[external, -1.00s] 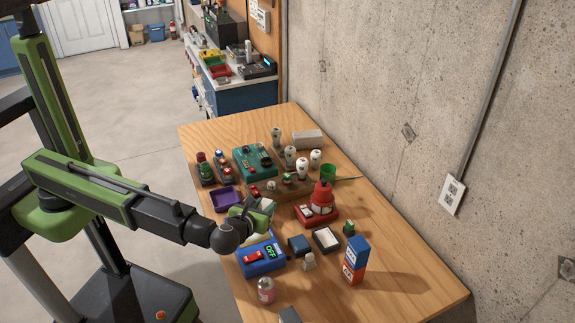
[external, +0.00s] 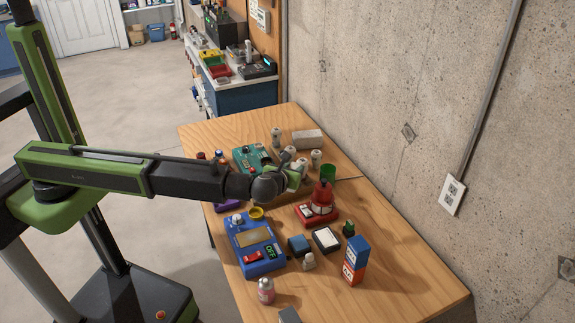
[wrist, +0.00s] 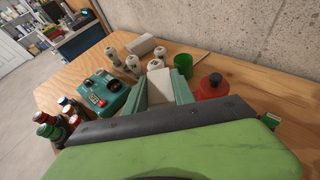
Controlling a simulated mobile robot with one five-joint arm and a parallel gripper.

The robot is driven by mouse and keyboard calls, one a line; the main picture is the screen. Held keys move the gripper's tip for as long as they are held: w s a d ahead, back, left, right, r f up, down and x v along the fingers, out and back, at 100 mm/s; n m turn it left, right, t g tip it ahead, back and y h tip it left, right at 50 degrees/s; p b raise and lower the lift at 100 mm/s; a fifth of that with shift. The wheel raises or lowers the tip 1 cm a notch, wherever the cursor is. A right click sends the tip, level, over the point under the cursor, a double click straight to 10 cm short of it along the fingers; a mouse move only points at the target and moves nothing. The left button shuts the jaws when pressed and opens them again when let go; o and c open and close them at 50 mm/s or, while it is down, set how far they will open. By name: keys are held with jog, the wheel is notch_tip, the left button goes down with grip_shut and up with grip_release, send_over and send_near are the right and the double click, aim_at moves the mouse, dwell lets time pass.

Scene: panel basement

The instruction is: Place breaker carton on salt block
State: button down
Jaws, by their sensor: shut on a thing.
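My gripper (external: 296,174) is over the far middle part of the wooden table. In the wrist view its green fingers (wrist: 161,92) are shut on a pale box, which I take for the breaker carton (wrist: 160,86). In the external view the carton is mostly hidden by my gripper. A pale, flat rectangular block, probably the salt block (external: 307,139), lies at the back of the table near the wall. It also shows in the wrist view (wrist: 146,45), beyond the fingers and apart from the carton. Its top looks bare.
Several white knobbed pieces (external: 276,135) stand around the near side of the block. A green cup (external: 329,172) and a red device (external: 318,204) are right of my gripper. A teal device (external: 248,157) is left. A blue device (external: 253,243) lies nearer.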

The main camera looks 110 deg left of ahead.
jog(key=a, duration=0.5)
jog(key=a+r+p, duration=0.1)
jog(key=a, duration=0.4)
jog(key=a+r, duration=0.1)
jog(key=a, duration=0.4)
jog(key=shift+s+a+r+p, duration=0.2)
jog(key=shift+s+r+p, duration=0.05)
jog(key=shift+s+p, duration=0.15)
jog(key=s+a+r+p, duration=0.1)
jog(key=s+a, duration=0.1)
jog(key=a, duration=0.6)
jog(key=s+a+r+p, duration=0.1)
jog(key=s+a, duration=0.1)
jog(key=a, duration=0.5)
jog(key=b, duration=1.2)
send_over(308, 134)
notch_tip(308, 134, down, 11)
jog(key=shift+s+a+f, duration=0.15)
jog(key=shift+f, duration=0.05)
jog(key=shift+r+p, duration=0.25)
jog(key=shift+p, duration=0.05)
jog(key=shift+f, duration=0.25)
jog(key=c, duration=1.1)
grip_release()
jog(key=shift+r, duration=0.1)
jog(key=shift+o, duration=0.2)
